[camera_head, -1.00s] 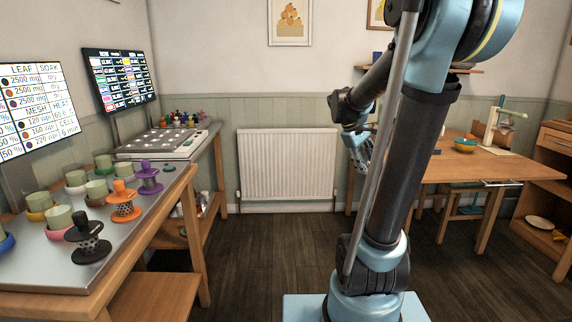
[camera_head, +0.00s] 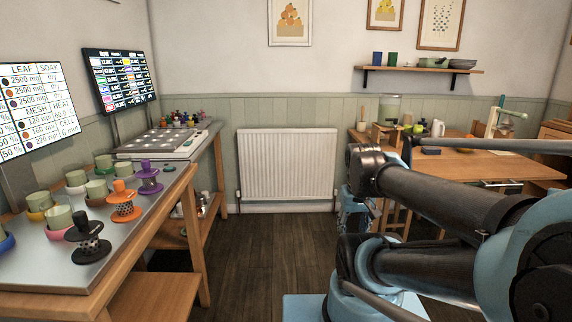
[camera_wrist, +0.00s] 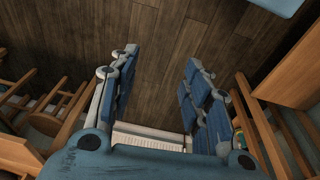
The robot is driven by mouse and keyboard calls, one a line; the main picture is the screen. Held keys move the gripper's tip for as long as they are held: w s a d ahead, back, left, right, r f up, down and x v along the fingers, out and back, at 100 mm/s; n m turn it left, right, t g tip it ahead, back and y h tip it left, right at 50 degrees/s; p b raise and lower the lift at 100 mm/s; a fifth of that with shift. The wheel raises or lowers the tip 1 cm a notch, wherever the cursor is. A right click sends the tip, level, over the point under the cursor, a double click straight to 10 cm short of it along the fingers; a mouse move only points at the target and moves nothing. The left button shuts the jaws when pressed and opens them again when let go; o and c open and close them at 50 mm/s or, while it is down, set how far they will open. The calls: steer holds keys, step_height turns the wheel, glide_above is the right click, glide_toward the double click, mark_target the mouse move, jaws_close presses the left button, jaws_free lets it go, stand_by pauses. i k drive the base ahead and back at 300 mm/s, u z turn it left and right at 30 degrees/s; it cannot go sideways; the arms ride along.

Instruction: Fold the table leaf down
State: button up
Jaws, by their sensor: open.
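The wooden table (camera_head: 505,166) stands at the right in the head view, its top level. My arm hides its near side, and I cannot tell which part is the leaf. My gripper (camera_head: 354,212) hangs low at the table's left end, apart from the top as far as I can see.
A white radiator (camera_head: 287,164) is on the back wall. A counter (camera_head: 118,228) with cups and spools runs along the left. Jars, a kettle (camera_head: 438,128) and a press (camera_head: 497,122) stand on the table. Wooden furniture legs flank my gripper in the wrist view. The middle floor is clear.

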mark_target(481, 170)
steer(key=k, duration=0.5)
steer(key=z, duration=0.25)
steer(key=i, duration=0.45)
steer(key=z, duration=1.15)
